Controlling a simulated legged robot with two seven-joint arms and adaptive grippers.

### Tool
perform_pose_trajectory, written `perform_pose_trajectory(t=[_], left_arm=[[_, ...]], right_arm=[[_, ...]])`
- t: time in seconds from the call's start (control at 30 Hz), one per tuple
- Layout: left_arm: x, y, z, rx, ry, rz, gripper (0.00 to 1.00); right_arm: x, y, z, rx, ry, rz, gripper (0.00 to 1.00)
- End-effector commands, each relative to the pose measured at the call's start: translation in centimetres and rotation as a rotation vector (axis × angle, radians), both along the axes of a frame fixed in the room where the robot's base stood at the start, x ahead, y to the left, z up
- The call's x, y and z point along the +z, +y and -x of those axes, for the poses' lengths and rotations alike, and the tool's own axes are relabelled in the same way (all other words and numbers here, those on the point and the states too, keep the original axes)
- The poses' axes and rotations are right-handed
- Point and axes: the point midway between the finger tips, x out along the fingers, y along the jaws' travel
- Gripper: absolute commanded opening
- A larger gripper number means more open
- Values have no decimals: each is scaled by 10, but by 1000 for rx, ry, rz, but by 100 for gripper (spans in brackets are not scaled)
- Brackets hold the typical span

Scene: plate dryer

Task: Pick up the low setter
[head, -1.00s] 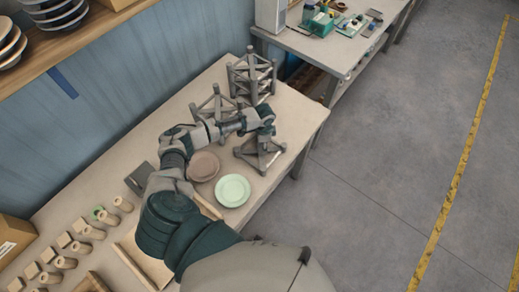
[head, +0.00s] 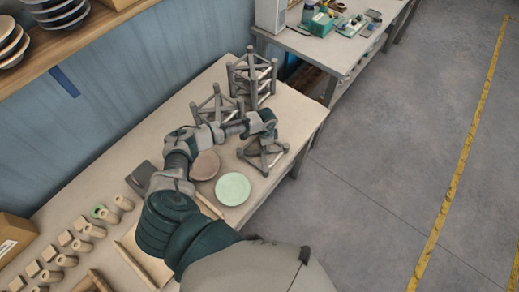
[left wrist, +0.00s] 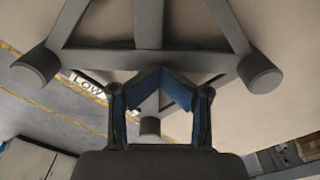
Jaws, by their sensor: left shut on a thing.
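The low setter (head: 263,159) is a grey triangular frame with round feet, at the right end of the table. It shows close up in the left wrist view (left wrist: 150,62), where a tag reading LOW (left wrist: 88,86) is on it. My left gripper (left wrist: 158,98), with blue finger pads, is shut on part of the frame. In the head view, my left gripper (head: 265,137) reaches the setter from above. I cannot tell whether its feet touch the table. My right gripper is not in view.
Taller grey setters (head: 252,80) (head: 215,106) stand behind. A pale green plate (head: 233,189) and a brown plate (head: 206,165) lie nearby to the left. Several beige blocks and cylinders (head: 80,233) are at the near left. The floor at right is clear.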

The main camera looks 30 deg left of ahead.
Motion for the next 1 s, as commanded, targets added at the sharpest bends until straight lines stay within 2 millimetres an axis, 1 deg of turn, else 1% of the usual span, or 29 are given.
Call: perform_pose_trajectory(t=[0.03, 0.13, 0.27, 0.37, 0.6, 0.7, 0.83, 1.0], left_arm=[[-8, 4, 7, 2, 19, -15, 0], [-8, 3, 7, 3, 20, -19, 0], [-5, 2, 7, 3, 21, -18, 0], [8, 1, 7, 1, 19, -16, 0], [62, 1, 4, 1, 10, -12, 0], [79, 0, 5, 0, 10, -12, 0], [93, 0, 5, 2, 10, -11, 0], [98, 0, 5, 2, 10, -12, 0]], right_arm=[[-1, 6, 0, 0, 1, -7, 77], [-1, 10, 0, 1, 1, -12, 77], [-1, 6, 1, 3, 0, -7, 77], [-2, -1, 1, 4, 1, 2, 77], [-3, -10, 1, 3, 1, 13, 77], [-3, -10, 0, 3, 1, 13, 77], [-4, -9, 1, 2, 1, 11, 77], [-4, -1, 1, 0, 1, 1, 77]])
